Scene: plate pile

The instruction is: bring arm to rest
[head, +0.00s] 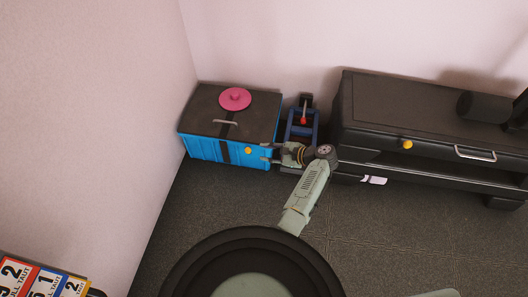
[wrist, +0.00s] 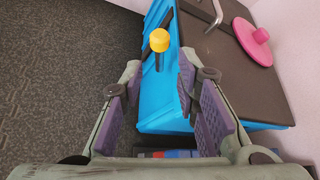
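My gripper (head: 269,153) is at the end of my arm, beside the right front corner of a blue box (head: 205,148). In the wrist view its two purple-padded fingers (wrist: 160,80) are spread apart, with nothing between the pads. The blue box also shows ahead of the fingers in the wrist view (wrist: 160,98). Whether a finger touches the box is hard to tell. My arm reaches forward from my base, bent at a joint near the dark cabinet.
A pink disc with a knob (head: 235,98) lies on the box's dark lid. A yellow knob (wrist: 159,40) is on its front. A blue-framed object (head: 302,122) stands between box and dark cabinet (head: 400,110).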

